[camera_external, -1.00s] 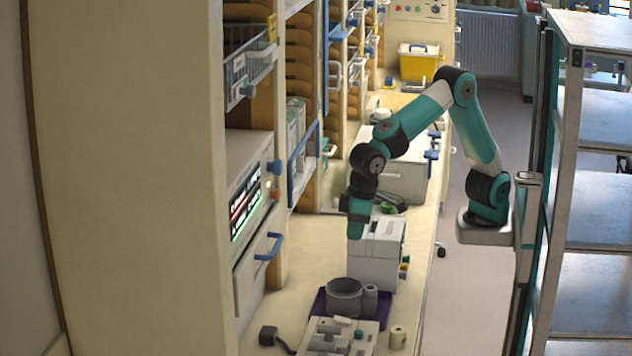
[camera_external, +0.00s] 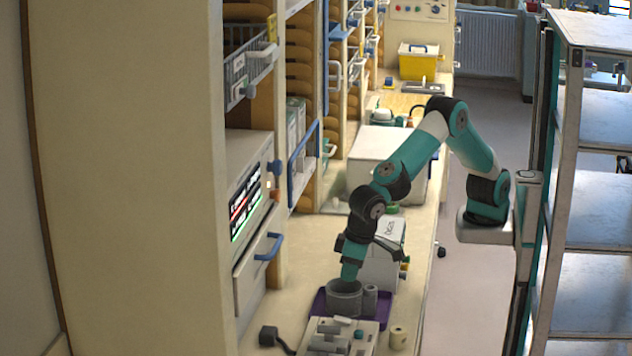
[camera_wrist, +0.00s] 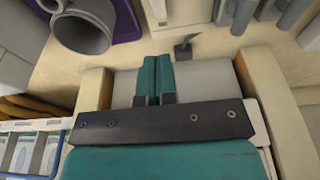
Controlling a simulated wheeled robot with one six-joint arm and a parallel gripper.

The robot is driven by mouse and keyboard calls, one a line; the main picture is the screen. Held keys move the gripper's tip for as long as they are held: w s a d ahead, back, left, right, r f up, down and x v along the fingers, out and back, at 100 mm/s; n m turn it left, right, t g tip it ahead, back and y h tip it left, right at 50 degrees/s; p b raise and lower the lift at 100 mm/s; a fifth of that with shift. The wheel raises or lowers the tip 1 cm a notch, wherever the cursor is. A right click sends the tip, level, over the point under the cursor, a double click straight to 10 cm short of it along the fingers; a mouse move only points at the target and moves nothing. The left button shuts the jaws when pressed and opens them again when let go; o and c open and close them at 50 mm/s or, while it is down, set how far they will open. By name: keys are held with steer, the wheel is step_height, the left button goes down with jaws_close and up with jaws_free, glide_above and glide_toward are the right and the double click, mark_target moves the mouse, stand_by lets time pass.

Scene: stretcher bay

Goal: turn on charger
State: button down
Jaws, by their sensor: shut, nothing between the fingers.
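My gripper (camera_external: 349,276) points down in the external view, its tip just above or behind the grey round cup (camera_external: 344,298); I cannot tell the exact gap. In the wrist view its teal fingers (camera_wrist: 157,60) are together with nothing between them. A pale grey device (camera_external: 335,334) with raised parts and a teal piece on top is at the bottom edge of the external view, partly cut off. A black block with a cable (camera_external: 268,336) lies left of it. I cannot tell for sure which item is the charger; no switch is clearly readable.
The cup stands on a purple tray (camera_external: 317,302), also in the wrist view (camera_wrist: 127,20). A white boxy machine (camera_external: 380,272) stands behind it, partly hidden by my arm. A small beige roll (camera_external: 397,338) is right of the device. Bare counter (camera_external: 300,268) lies left of the tray.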

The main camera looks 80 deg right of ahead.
mark_target(337, 317)
steer(key=p+x, duration=0.3)
steer(key=x, duration=0.8)
steer(key=shift+f, duration=0.1)
